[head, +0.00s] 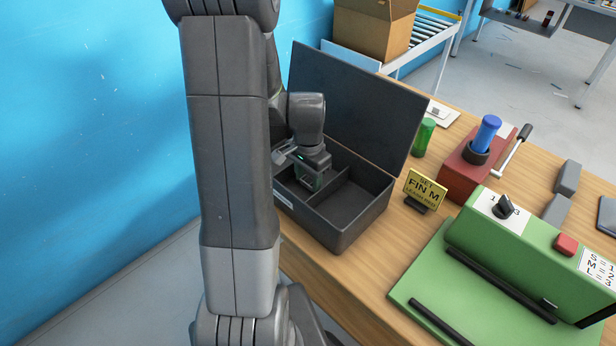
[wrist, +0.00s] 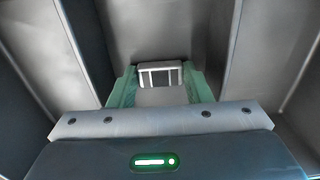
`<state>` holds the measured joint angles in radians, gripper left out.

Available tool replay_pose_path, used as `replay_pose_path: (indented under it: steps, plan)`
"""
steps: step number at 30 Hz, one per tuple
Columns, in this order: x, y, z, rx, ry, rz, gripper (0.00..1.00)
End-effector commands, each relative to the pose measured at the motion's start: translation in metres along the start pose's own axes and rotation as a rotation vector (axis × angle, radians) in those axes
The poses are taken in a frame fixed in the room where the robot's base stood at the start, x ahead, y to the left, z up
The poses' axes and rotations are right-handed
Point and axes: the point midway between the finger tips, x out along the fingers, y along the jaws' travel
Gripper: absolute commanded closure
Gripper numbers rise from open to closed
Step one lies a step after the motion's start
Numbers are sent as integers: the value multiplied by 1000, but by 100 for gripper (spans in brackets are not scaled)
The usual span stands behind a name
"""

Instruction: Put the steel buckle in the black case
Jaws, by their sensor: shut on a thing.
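The black case (head: 348,238) stands open on the wooden table in the head view, its lid raised at the back. Dividers split its inside into compartments. My gripper (head: 308,182) is down in a compartment at the left of the case. In the wrist view, the green fingertips of my gripper (wrist: 160,88) are closed on the steel buckle (wrist: 160,74), a small silver frame with bars. Dark compartment walls (wrist: 55,50) rise on both sides of it. I cannot tell whether the buckle touches the compartment floor. In the head view the buckle is hidden by my gripper.
A yellow sign (head: 425,188) stands close to the case's right. A green machine (head: 510,240) with a black knob and red button fills the right front. A red block (head: 474,165) with a blue-handled tool and a green cylinder (head: 424,138) stand behind. A blue wall (head: 90,130) is at the left.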

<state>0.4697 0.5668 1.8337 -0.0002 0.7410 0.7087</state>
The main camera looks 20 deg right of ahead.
Motion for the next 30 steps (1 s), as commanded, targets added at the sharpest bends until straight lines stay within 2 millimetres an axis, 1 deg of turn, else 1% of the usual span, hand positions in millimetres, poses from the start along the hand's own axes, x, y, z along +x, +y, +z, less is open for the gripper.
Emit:
replay_pose_path:
  steps: [5,6,7,8,16,20,23,30]
  plan:
    - [4,0,0,0,0,0,77]
    - [4,0,0,0,0,0,53]
    - [3,0,0,0,0,0,48]
    - [3,0,0,0,0,0,46]
    - [2,0,0,0,0,0,46]
    - [-5,0,-1,0,2,-2,46]
    - [-20,-1,-1,0,4,-4,46]
    - [-72,-1,-1,0,4,-4,46]
